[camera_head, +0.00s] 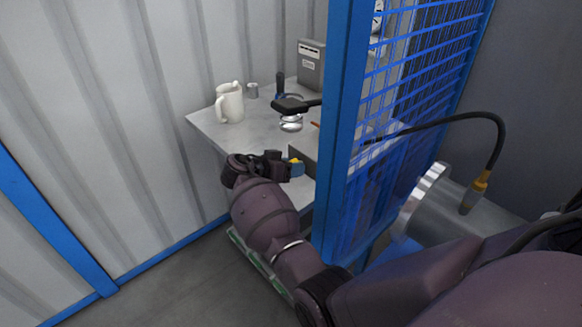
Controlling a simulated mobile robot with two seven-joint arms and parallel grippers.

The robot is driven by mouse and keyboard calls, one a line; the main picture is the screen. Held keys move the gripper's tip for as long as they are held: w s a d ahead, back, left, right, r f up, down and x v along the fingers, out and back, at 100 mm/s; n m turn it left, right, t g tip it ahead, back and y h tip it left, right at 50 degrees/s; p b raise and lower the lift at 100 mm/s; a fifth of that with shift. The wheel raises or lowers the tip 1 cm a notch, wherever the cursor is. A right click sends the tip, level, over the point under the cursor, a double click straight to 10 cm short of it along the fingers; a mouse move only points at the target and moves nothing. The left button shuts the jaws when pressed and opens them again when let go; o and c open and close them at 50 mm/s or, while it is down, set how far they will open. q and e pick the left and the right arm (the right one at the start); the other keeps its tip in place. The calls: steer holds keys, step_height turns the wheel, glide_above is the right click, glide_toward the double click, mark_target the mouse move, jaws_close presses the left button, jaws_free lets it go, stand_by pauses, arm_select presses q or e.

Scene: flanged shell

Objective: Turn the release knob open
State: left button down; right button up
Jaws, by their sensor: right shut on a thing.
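My right arm comes in from the right and bends around the blue post. My left gripper is not in view.
The blue post (345,120) and mesh panel (420,75) stand right beside my right forearm. A grey table (215,130) carries a white jug (230,103), a small cup, a grey box (311,65) and a dark-handled item. A black cable with an orange end (481,184) hangs near the shell.

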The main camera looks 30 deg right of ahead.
steer(key=shift+n, duration=0.5)
steer(key=shift+g, duration=0.3)
steer(key=o, duration=0.9)
